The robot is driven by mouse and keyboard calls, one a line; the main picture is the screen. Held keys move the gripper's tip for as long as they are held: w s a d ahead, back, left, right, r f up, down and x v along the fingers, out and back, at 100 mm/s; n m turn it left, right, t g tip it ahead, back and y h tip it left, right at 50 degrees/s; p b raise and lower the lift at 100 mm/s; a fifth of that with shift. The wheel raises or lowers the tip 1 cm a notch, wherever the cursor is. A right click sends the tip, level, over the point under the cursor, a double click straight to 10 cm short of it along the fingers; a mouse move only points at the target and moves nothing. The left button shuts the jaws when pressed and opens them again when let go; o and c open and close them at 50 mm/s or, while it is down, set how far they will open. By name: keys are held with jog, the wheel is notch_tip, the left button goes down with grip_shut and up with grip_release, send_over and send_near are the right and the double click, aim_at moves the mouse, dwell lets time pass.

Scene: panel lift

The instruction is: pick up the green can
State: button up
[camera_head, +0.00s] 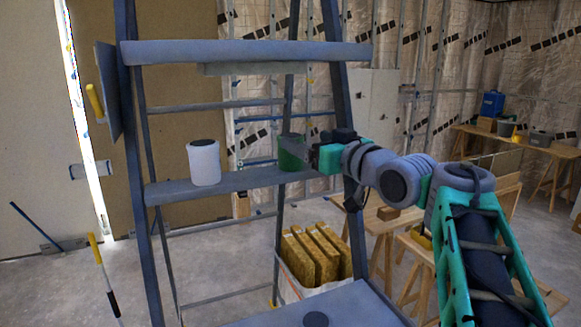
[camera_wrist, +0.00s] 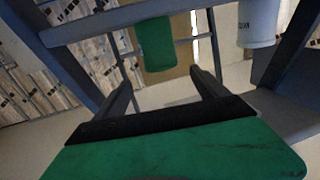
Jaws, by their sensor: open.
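The green can (camera_head: 288,161) stands upright on the middle shelf of a grey ladder-like frame, toward the shelf's right end. My gripper (camera_head: 303,149) is at the can's right side and partly covers it in the head view. In the wrist view, which looks upside down, the green can (camera_wrist: 156,46) is ahead, roughly in line with the gap between my fingers. My gripper (camera_wrist: 160,75) is open and empty there. The can appears a little beyond the fingertips. I cannot tell the exact distance.
A white can (camera_head: 203,162) stands on the same shelf (camera_head: 238,182), to the left and apart from the green can. A grey upper bar (camera_head: 240,51) crosses above. The frame's right upright (camera_head: 339,90) is close to my gripper. A box of yellow slabs (camera_head: 312,255) is below.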

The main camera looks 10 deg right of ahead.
aim_at(290, 135)
jog(key=p+x, duration=0.2)
jog(key=x, duration=0.1)
jog(key=p+x, duration=0.2)
jog(key=x, duration=0.2)
jog(key=shift+w+a+f, duration=0.15)
jog(key=shift+a+f, duration=0.1)
jog(key=shift+a, duration=0.05)
jog(key=shift+w+f, duration=0.1)
jog(key=shift+w, duration=0.1)
jog(key=shift+s, duration=0.1)
jog(key=c, duration=1.7)
